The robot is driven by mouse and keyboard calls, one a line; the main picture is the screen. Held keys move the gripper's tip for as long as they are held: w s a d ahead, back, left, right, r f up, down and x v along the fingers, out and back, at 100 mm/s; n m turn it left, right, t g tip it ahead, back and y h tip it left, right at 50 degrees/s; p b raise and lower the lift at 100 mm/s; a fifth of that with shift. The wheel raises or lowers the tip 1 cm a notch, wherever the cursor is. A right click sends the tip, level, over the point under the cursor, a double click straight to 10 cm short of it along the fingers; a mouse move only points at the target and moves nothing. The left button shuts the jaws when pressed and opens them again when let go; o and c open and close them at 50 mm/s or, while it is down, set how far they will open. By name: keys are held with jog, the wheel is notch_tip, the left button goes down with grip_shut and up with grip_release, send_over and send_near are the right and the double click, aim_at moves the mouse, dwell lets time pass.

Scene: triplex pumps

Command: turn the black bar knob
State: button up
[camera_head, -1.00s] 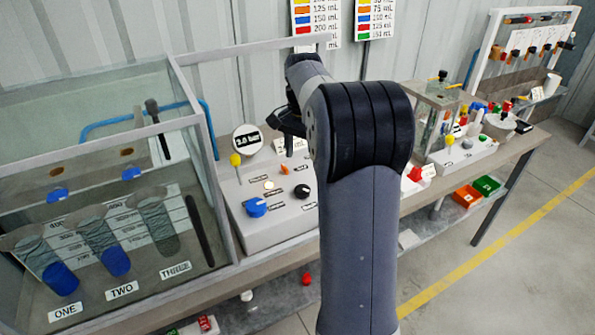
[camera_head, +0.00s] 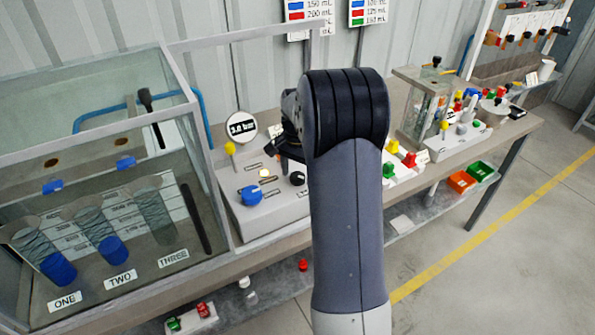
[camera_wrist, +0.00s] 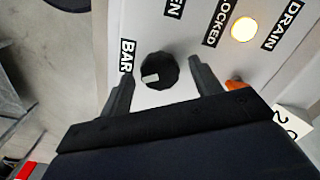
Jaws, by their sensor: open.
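The black bar knob (camera_wrist: 159,71) sits on the pale panel under a "BAR" label in the wrist view, with a light mark on its face. In the head view the knob (camera_head: 297,179) shows just left of my arm. My gripper (camera_wrist: 160,75) is open, its two fingers apart on either side of the knob in the wrist view. I cannot tell whether they touch it or how far above the panel they are. In the head view my gripper is mostly hidden behind my arm. The round gauge (camera_head: 242,127) behind the panel reads about 3.0 bar.
A lit lamp (camera_wrist: 243,29) and an orange part (camera_wrist: 236,85) lie right of the knob in the wrist view. A blue knob (camera_head: 251,195) and yellow-topped lever (camera_head: 230,149) share the panel. A glass tank (camera_head: 95,190) stands left.

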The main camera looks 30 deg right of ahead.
jog(key=c, duration=1)
